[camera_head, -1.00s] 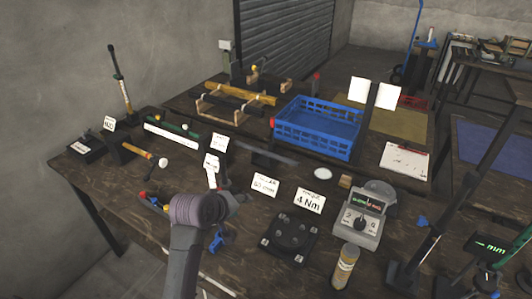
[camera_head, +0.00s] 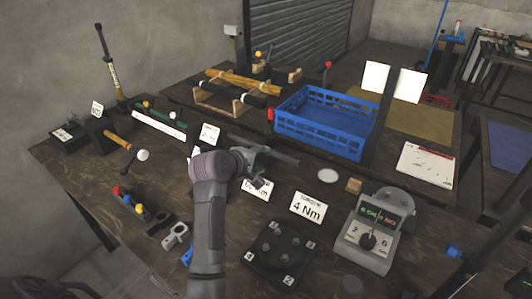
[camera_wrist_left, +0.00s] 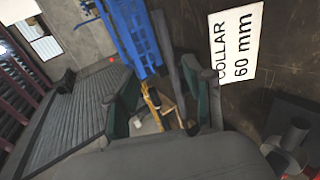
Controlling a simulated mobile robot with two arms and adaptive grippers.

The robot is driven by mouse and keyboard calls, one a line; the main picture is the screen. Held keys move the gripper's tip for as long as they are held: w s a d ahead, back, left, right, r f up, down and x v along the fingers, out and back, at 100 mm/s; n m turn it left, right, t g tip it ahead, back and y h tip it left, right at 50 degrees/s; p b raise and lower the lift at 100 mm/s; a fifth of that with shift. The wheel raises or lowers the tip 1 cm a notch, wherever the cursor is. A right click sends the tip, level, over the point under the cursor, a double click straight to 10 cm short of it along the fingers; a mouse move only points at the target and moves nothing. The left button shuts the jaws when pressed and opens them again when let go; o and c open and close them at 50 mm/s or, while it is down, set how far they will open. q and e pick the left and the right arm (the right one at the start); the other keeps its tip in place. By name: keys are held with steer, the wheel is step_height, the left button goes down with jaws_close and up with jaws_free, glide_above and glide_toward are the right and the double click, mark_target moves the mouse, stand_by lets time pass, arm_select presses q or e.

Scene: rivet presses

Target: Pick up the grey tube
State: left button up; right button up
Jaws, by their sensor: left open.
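The grey tube (camera_head: 282,155) lies on the table between the blue crate and the small white cards in the head view. Its left part is hidden behind my left gripper (camera_head: 258,165). That gripper is open and close to the tube, at the end of the arm reaching in. In the left wrist view, two green-padded fingers (camera_wrist_left: 163,108) stand apart. A dark grey bar, which seems to be the tube (camera_wrist_left: 168,50), runs toward the space between them. I cannot tell whether the fingers touch it. My right gripper is not in view.
The "COLLAR 60 mm" card (camera_wrist_left: 236,45) stands close beside the left gripper. The blue crate (camera_head: 318,135) is behind the tube. Yellow and black bars rest on wooden cradles (camera_head: 215,97) farther back. A grey meter (camera_head: 372,230) and a black fixture (camera_head: 272,252) stand in front.

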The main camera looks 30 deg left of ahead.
arm_select(q)
glide_toward(283, 158)
steer(key=x, duration=0.3)
steer(key=shift+w+d+r+b, duration=0.1)
steer(key=shift+w+b, duration=0.15)
steer(key=shift+b, duration=0.05)
steer(key=shift+f+x, duration=0.25)
steer(key=shift+x, duration=2.4)
steer(key=shift+s, duration=0.15)
jaws_close()
